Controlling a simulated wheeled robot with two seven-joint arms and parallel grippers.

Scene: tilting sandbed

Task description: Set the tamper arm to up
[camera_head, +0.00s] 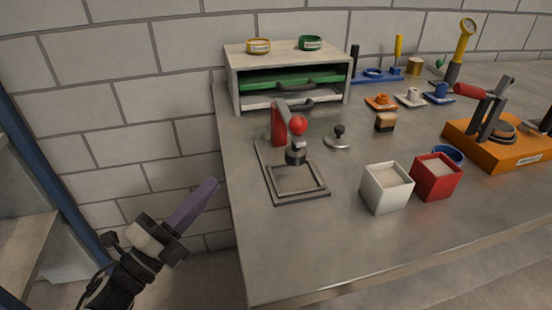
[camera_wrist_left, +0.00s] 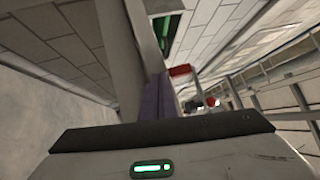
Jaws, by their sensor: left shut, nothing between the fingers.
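The tamper arm, with a red post (camera_head: 279,125), a red ball and a dark tamper head (camera_head: 296,155), stands at the back of a flat square metal frame (camera_head: 318,192). Its head hangs low at the frame's back edge; whether it touches is unclear. My left gripper (camera_head: 211,184), with purple fingers, is shut and empty, left of the table edge and apart from the tamper. In the left wrist view, the purple fingers (camera_wrist_left: 158,98) point forward, with a red part (camera_wrist_left: 180,70) and red ball (camera_wrist_left: 211,102) beyond them. My right gripper is out of view.
A drawer cabinet (camera_head: 235,75) with two rings on top stands behind. White (camera_head: 386,196) and red (camera_head: 434,184) boxes stand right of the frame. An orange base (camera_head: 500,150) with a red-handled lever is farther right. The table front is clear.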

